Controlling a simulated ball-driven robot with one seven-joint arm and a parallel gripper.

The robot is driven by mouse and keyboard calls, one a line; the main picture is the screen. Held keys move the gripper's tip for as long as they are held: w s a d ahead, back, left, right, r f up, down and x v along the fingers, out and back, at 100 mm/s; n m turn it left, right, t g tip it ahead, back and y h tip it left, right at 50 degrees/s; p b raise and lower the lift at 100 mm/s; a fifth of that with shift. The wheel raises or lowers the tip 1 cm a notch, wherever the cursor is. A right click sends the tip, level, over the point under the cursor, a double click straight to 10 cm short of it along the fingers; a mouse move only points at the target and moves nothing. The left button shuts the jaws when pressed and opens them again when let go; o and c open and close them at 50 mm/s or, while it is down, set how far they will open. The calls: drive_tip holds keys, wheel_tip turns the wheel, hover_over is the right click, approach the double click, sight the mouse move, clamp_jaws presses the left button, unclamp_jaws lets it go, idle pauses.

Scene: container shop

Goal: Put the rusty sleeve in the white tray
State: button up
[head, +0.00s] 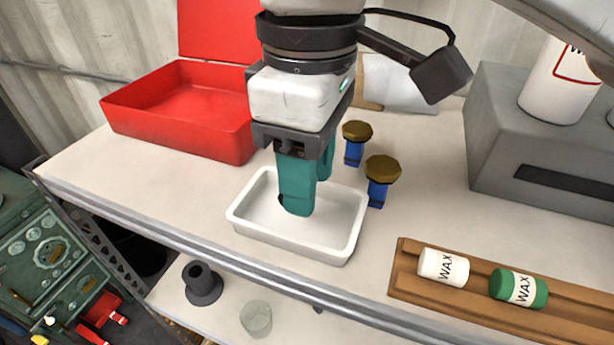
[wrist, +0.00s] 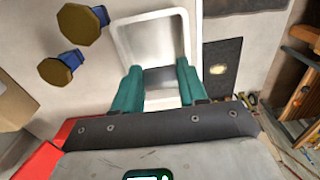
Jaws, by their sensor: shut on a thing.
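The white tray (head: 340,247) stands on the bench below my gripper (head: 298,208). In the wrist view the tray (wrist: 187,30) lies ahead of the teal fingers. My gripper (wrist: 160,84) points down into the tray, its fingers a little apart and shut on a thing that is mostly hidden. A small dark edge (head: 281,200) shows beside the near fingertip, which I take to be the rusty sleeve; its shape and rust cannot be made out. I cannot tell whether it touches the tray floor.
An open red box (head: 180,115) stands at the back left. Two blue, brown-topped bolts (head: 381,180) (head: 356,142) stand right of the tray. A wooden rack (head: 450,300) with two WAX cans lies front right. A dark flanged piece (head: 202,283) and a glass (head: 256,318) stand below the front edge.

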drive_tip(key=shift+w+f, duration=0.2)
drive_tip(key=shift+w+a+f, duration=0.1)
drive_tip(key=shift+w+f, duration=0.1)
drive_tip(key=shift+f, duration=1.65)
drive_tip(key=shift+f, duration=0.15)
drive_tip(key=o, duration=0.9)
wheel_tip(320, 180, up, 12)
drive_tip(key=shift+r, duration=0.2)
